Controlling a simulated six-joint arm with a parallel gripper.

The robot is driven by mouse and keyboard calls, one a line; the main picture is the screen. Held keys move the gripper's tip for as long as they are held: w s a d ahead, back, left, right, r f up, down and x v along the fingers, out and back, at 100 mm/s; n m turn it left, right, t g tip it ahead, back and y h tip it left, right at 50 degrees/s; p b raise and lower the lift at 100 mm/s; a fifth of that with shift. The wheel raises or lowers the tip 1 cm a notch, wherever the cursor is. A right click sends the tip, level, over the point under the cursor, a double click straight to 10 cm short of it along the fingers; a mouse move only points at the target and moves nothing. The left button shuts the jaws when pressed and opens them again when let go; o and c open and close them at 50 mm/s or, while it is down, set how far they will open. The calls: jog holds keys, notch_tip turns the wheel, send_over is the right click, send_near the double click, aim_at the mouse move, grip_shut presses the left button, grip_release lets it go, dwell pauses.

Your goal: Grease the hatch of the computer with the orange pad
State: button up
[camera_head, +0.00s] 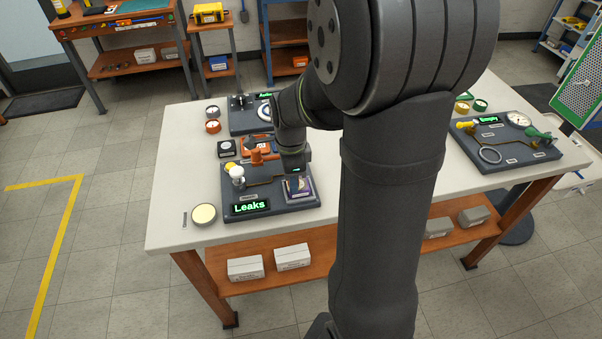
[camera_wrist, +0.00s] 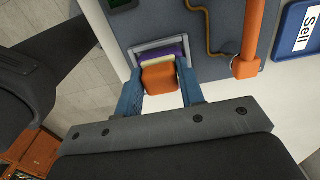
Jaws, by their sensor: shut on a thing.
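My gripper (camera_wrist: 160,92) has its blue fingers on either side of the orange pad (camera_wrist: 160,78) and is shut on it. A cream layer (camera_wrist: 158,61) shows along the pad's far edge. Just beyond it is a purple surface (camera_wrist: 158,49) in a grey frame on the dark board; I cannot tell if the pad touches it. In the head view the purple framed panel (camera_head: 298,189) is at the right of the "Leaks" board (camera_head: 233,213). My arm's end is over that board; the fingers and pad are hidden there. No label marks the computer or hatch.
An orange fitting (camera_wrist: 247,68) with a brass pipe stands right of the pad. A round cream-topped tin (camera_head: 204,214) is near the table's left corner. Another board (camera_head: 545,153) sits at the right.

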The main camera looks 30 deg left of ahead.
jog(key=shift+w+d, duration=1)
jog(key=shift+w+d+r, duration=0.1)
jog(key=shift+w+r, duration=0.05)
jog(key=shift+r, duration=0.5)
jog(key=shift+w+d+r, duration=0.1)
jog(key=shift+r, duration=3.35)
jog(key=w+d+f+n, duration=0.2)
jog(key=w+d, duration=0.4)
jog(key=d, duration=0.1)
jog(key=w+d+f+n, duration=0.2)
jog(key=w+d+f, duration=0.1)
jog(key=w+d, duration=0.3)
jog(key=w+d+f+n, duration=0.2)
jog(key=w+d+f, duration=0.1)
jog(key=w+d, duration=0.3)
jog(key=shift+w+d+n, duration=0.25)
jog(key=shift+d+n, duration=0.05)
jog(key=shift+d, duration=0.5)
jog(key=w+d+f, duration=0.1)
jog(key=d, duration=0.2)
jog(key=w+d+n, duration=0.1)
jog(key=d, duration=0.2)
jog(key=d+f+n, duration=0.1)
jog(key=d, duration=0.2)
jog(key=shift+w+f, duration=0.35)
jog(key=shift+w, duration=0.05)
